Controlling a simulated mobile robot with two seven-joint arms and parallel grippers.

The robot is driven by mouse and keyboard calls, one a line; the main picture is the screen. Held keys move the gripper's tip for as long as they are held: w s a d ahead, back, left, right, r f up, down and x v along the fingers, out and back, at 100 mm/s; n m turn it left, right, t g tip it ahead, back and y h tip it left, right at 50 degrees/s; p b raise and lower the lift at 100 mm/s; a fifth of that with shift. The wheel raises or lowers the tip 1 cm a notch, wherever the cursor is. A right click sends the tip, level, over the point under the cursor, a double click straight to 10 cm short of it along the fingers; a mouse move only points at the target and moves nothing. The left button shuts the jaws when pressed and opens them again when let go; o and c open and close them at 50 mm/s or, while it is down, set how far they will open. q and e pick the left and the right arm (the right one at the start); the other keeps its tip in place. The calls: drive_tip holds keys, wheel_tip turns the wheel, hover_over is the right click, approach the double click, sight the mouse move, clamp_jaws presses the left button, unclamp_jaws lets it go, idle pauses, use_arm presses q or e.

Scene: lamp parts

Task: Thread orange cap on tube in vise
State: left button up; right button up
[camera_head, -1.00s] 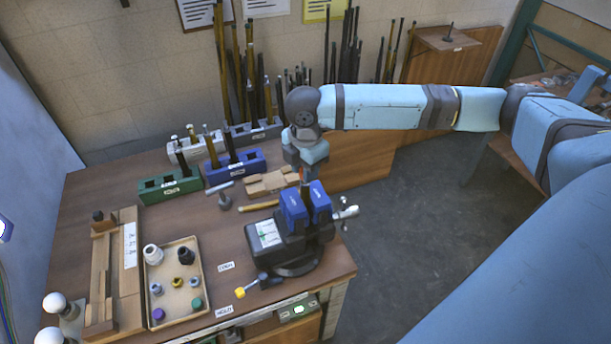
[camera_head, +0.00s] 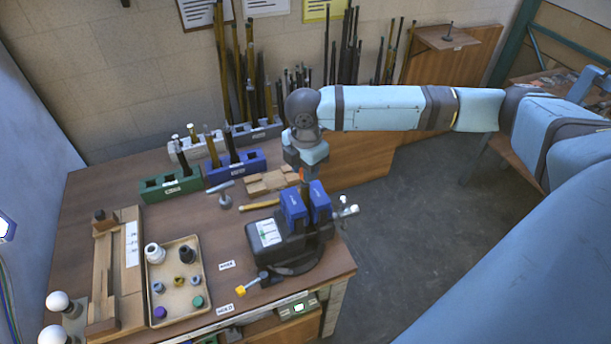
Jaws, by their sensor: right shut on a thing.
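The vise (camera_head: 270,238) stands at the front right of the bench, with two blue jaws (camera_head: 293,204). My right gripper (camera_head: 304,172) points down just above the jaws and is shut. A small bit of orange, the cap (camera_head: 304,176), shows at its fingertips. The tube in the vise is mostly hidden between the jaws and under the gripper, so I cannot tell whether the cap touches it. My left gripper is not in view.
A tray (camera_head: 203,262) with several small caps and sockets lies left of the vise. Green (camera_head: 170,187) and blue (camera_head: 236,166) racks holding tubes stand behind. A wooden fixture (camera_head: 130,270) and white bulbs (camera_head: 57,302) are at the left. The floor right of the bench is clear.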

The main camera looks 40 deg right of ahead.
drive_tip(key=shift+s+a+f, duration=0.1)
drive_tip(key=shift+s+f, duration=0.1)
drive_tip(key=shift+m+p, duration=0.5)
drive_tip(key=shift+p, duration=0.45)
drive_tip(key=shift+m, duration=0.4)
drive_tip(key=m, duration=0.2)
drive_tip(key=shift+f+m, duration=0.2)
drive_tip(key=shift+m, duration=1.3)
drive_tip(key=shift+m, duration=1.1)
drive_tip(key=m, duration=0.4)
drive_tip(key=shift+m, duration=0.3)
